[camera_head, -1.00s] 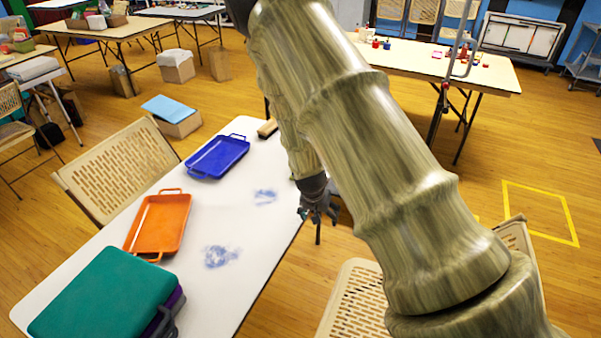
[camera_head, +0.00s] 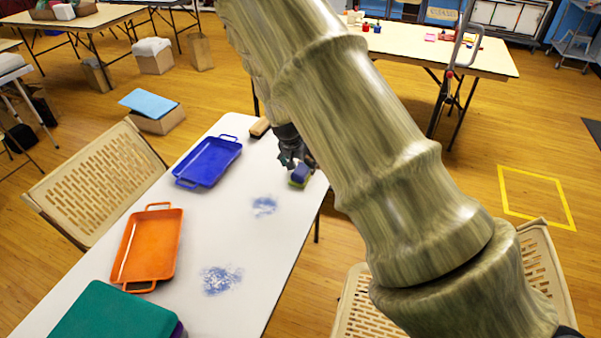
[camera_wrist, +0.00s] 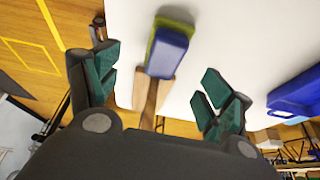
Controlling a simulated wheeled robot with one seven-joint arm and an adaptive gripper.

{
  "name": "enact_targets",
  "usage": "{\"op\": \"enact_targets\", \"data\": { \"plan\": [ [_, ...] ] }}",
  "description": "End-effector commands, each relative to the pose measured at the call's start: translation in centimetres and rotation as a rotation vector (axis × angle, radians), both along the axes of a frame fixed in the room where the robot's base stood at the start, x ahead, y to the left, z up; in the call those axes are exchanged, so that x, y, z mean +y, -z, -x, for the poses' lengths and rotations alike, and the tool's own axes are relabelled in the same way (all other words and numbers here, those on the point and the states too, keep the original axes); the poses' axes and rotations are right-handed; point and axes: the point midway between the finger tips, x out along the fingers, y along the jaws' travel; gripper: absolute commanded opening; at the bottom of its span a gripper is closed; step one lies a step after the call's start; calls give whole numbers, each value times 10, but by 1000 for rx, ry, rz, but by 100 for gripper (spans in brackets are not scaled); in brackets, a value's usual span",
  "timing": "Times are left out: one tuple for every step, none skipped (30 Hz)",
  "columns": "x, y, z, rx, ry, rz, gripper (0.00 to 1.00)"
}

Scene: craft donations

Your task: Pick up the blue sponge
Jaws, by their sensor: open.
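The blue sponge (camera_head: 301,173) lies on the white table near its right edge, partly hidden by my gripper. It has a blue top and a yellow-green layer below. In the wrist view the blue sponge (camera_wrist: 170,52) sits between my fingers, a little beyond their tips. My gripper (camera_head: 294,163) is just above and beside the sponge in the head view. In the wrist view my gripper (camera_wrist: 160,72) has its dark green finger pads wide apart, with nothing held between them.
A wooden tool (camera_wrist: 150,95) with a handle lies close to the sponge; its wooden end (camera_head: 260,127) shows in the head view. A blue tray (camera_head: 209,161), an orange tray (camera_head: 150,245) and a green case (camera_head: 115,315) line the table's left side. Blue smudges mark the middle.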

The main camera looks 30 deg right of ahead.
Motion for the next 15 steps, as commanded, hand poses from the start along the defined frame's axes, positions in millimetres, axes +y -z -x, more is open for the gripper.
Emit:
{"op": "enact_targets", "data": {
  "plan": [
    [-2,7,-4,3,0,0,80],
    [-3,10,-6,4,-1,1,80],
    [-4,15,-8,5,-2,0,80],
    [-4,18,-9,5,-2,0,80],
    [-5,20,-10,6,-2,1,80],
    [-5,23,-11,6,-2,1,80],
    [-6,25,-12,7,-2,0,80],
    [-6,26,-12,6,-2,1,80],
    [-7,26,-12,6,-1,1,80],
    [-7,27,-12,6,-1,1,80],
    [-8,27,-12,6,-1,1,80],
    [-8,28,-13,6,-1,1,80],
    [-9,30,-13,6,-1,1,80],
    [-9,31,-14,6,-1,1,80],
    [-10,34,-15,7,-1,1,80]
  ]
}}
